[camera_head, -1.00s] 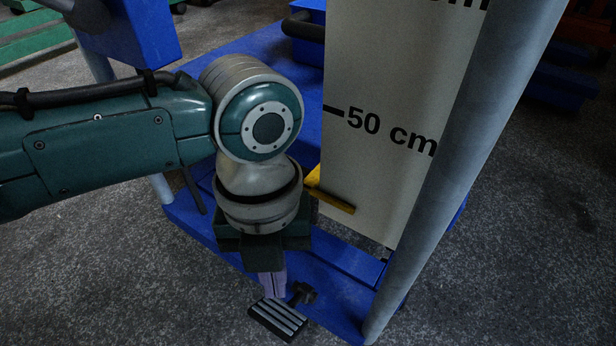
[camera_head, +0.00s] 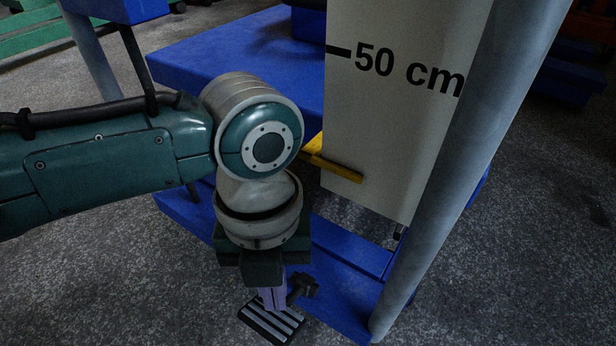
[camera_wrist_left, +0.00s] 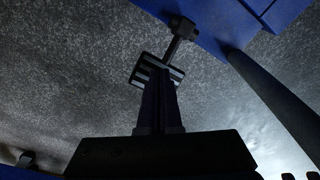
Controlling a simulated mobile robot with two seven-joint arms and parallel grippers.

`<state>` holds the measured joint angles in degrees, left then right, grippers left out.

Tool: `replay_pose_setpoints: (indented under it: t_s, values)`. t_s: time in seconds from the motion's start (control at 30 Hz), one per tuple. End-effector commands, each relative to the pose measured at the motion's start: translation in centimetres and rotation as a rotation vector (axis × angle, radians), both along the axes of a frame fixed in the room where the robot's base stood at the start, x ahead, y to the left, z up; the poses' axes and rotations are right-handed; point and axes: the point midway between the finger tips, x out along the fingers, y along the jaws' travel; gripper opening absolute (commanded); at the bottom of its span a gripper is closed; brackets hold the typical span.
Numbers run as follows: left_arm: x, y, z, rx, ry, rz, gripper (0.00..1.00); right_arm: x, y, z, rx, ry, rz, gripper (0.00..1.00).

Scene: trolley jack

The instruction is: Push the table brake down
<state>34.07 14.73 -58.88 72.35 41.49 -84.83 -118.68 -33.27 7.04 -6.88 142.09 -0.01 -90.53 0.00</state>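The table brake is a dark ribbed pedal (camera_head: 270,321) with light stripes, low at the front edge of the blue trolley base (camera_head: 345,290). A dark stem with a knob (camera_head: 303,286) joins it to the base. My left gripper (camera_head: 273,304) points down with its purple-grey fingers together, shut and empty. Its fingertips overlap the pedal's upper edge in the head view; contact cannot be told. In the left wrist view the fingers (camera_wrist_left: 158,90) run toward the striped pedal (camera_wrist_left: 141,74) and hide part of it. My right gripper is not in view.
A pale panel marked 50 cm (camera_head: 390,130) and a grey post (camera_head: 432,180) stand right of my left arm. A yellow bar (camera_head: 335,168) sticks out by the panel. A blue tabletop (camera_head: 240,65) lies behind. Speckled floor (camera_head: 120,280) is open at left.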

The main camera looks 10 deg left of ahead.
Motion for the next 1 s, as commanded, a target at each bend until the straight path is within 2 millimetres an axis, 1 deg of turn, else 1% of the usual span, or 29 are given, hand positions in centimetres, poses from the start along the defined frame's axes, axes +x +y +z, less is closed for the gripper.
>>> replay_pose_setpoints:
  t_s: [0.03, 0.1, 0.2, 0.47, 0.73, 1.0]
  values:
    - [0.0, 0.0, -1.3, 0.001, 0.000, 0.000, 0.00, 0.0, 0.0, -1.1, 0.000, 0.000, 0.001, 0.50]
    - [0.0, 0.0, -2.1, -0.001, -0.001, 0.000, 0.00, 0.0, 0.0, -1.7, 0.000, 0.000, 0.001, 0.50]
    - [0.0, 0.0, -2.7, 0.000, -0.002, 0.000, 0.00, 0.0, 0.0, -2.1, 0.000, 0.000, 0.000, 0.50]
    - [0.2, 0.0, -2.4, 0.000, -0.003, 0.000, 0.00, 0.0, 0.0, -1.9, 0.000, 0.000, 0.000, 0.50]
    - [2.9, 0.7, -1.6, -0.001, -0.002, 0.000, 0.00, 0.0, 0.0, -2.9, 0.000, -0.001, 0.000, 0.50]
    - [2.9, 0.8, -1.3, -0.001, 0.000, -0.001, 0.00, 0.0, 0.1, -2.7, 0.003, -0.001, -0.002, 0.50]
